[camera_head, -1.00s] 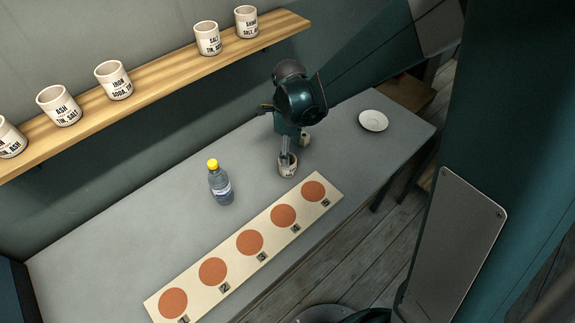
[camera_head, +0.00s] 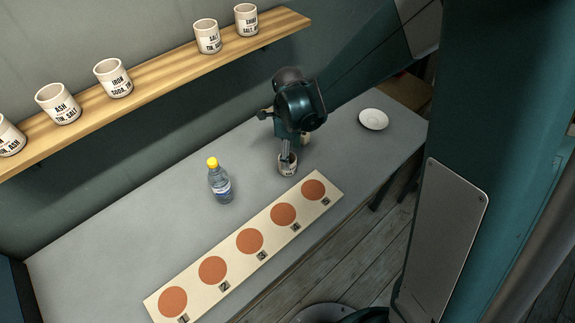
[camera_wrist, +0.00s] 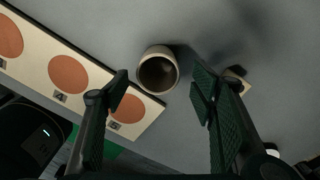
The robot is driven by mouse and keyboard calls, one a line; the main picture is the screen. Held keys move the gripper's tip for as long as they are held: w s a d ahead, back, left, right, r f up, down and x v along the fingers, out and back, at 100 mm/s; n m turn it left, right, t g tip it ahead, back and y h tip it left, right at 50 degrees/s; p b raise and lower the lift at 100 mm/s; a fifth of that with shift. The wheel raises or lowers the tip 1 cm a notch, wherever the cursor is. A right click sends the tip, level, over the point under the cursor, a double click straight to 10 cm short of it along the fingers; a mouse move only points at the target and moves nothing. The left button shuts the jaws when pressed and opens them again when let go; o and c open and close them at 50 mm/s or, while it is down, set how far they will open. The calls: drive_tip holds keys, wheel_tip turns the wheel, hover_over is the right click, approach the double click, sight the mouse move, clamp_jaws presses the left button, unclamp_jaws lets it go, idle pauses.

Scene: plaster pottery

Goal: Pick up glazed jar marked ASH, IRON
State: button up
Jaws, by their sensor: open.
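A pale jar (camera_head: 287,170) stands upright on the grey table; the small writing on its side is too small to read, so I cannot tell if it says ASH, IRON. In the wrist view it shows as a dark-mouthed round jar (camera_wrist: 158,68) beyond the fingertips. My gripper (camera_head: 288,151) is right over the jar in the head view. The wrist view shows the gripper (camera_wrist: 160,82) open, its two fingers spread wide, with the jar's mouth lying between their lines. I cannot tell whether a finger touches the jar.
A board with numbered orange circles (camera_head: 265,253) lies just in front of the jar. A yellow-capped bottle (camera_head: 220,187) stands to the left. A white saucer (camera_head: 373,119) lies at the right. Several labelled jars, one reading ASH, TIN, SALT (camera_head: 58,104), stand on the wooden shelf (camera_head: 155,80).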

sight(292, 158)
drive_tip(key=shift+s+a+f+b, duration=0.1)
drive_tip(key=shift+f+b, duration=0.1)
drive_tip(key=shift+f, duration=1.1)
drive_tip(key=shift+a+f+b, duration=0.1)
drive_tip(key=shift+f+b, duration=0.05)
drive_tip(key=shift+f, duration=1.15)
drive_tip(key=c, duration=1)
